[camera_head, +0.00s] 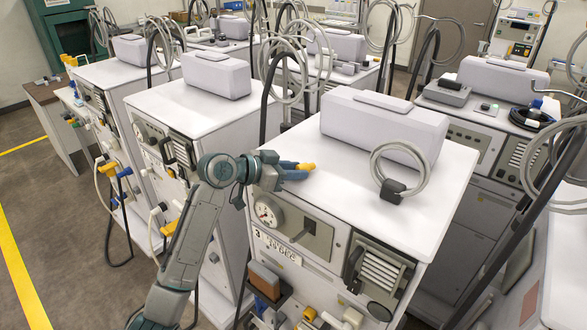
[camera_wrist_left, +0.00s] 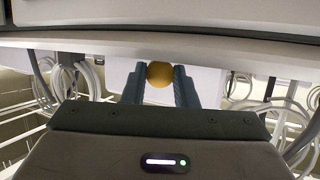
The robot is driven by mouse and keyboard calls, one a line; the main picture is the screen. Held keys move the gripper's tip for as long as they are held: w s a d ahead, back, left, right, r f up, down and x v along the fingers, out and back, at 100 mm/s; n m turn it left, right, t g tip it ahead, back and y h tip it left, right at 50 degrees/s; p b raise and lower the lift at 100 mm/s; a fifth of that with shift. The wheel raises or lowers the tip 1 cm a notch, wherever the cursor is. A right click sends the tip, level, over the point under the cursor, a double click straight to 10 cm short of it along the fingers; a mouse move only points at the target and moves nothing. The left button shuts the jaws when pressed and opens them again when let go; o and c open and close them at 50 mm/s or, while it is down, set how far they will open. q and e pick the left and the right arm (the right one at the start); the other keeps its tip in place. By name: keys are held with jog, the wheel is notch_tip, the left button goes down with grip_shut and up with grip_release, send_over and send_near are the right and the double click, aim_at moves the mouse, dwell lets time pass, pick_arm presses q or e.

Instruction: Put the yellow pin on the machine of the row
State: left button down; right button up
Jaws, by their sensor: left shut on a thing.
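The yellow pin (camera_head: 306,166) is between the fingers of my left gripper (camera_head: 296,171), over the front left part of the top of the nearest machine (camera_head: 320,190). In the left wrist view the pin shows as a round yellow end (camera_wrist_left: 160,73) held between the two blue-grey fingers of my left gripper (camera_wrist_left: 160,82). Most of the pin is hidden by the fingers. I cannot tell whether the pin touches the white top. The machine has a gauge, a label with a 3 and a vent on its front. My right gripper is not in view.
A grey-white box (camera_head: 385,125) and a coiled grey hose (camera_head: 402,165) sit on the machine's top. Similar machines stand close to the left (camera_head: 175,95) and right (camera_head: 480,110). A yellow floor line (camera_head: 22,275) runs along clear floor at left.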

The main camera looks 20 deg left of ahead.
pick_arm(q)
jog(key=shift+f, duration=0.25)
jog(key=c, duration=1.1)
grip_release()
jog(key=shift+r, duration=0.1)
jog(key=shift+c, duration=0.2)
jog(key=shift+r, duration=0.2)
jog(key=shift+s+a, duration=0.3)
jog(key=b+v, duration=0.5)
jog(key=v, duration=0.6)
jog(key=shift+r, duration=0.2)
